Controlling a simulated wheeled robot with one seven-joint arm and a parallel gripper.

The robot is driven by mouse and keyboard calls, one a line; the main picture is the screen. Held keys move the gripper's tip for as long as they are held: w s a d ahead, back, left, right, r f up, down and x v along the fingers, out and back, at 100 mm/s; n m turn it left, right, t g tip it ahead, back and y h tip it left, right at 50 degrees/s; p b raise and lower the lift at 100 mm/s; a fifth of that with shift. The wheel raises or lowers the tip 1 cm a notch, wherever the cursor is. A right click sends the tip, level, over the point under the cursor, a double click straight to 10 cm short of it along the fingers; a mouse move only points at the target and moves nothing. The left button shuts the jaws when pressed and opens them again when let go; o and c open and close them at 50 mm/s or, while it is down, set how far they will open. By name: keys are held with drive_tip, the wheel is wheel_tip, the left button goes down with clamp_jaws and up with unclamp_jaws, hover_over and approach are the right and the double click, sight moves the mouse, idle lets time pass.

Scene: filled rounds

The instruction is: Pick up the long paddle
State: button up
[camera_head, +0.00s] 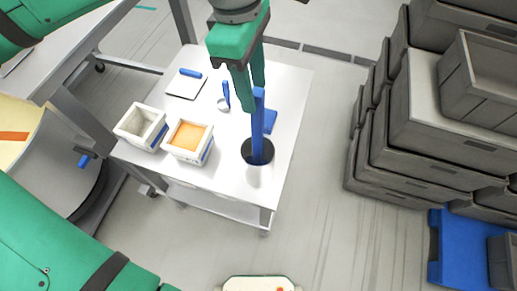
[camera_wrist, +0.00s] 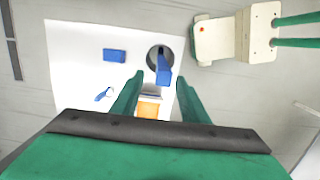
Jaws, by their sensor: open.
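The long blue paddle (camera_head: 258,128) stands upright in a white round pot (camera_head: 258,172) with a dark inside, near the table's front right. Its lower end is hidden in the pot. My gripper (camera_head: 252,98) points down at the paddle's top end, with its green fingers apart. In the wrist view, the paddle (camera_wrist: 163,74) shows between the tips of my open gripper (camera_wrist: 160,78). I cannot tell whether a finger touches it.
On the white table (camera_head: 290,90) are a white bin (camera_head: 125,128), an orange-filled bin (camera_head: 207,146), a blue block (camera_head: 270,122), a small blue-handled tool (camera_head: 226,92) and a white plate (camera_head: 180,90) with a blue piece. Grey crates (camera_head: 425,150) are stacked at right.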

sight(259, 119)
drive_tip(key=f, duration=0.3)
drive_tip(key=d+f, duration=0.1)
drive_tip(key=f, duration=0.2)
drive_tip(key=s+f, duration=0.1)
drive_tip(key=f, duration=0.2)
drive_tip(key=shift+d+f, duration=0.1)
drive_tip(key=shift+d, duration=0.05)
clamp_jaws()
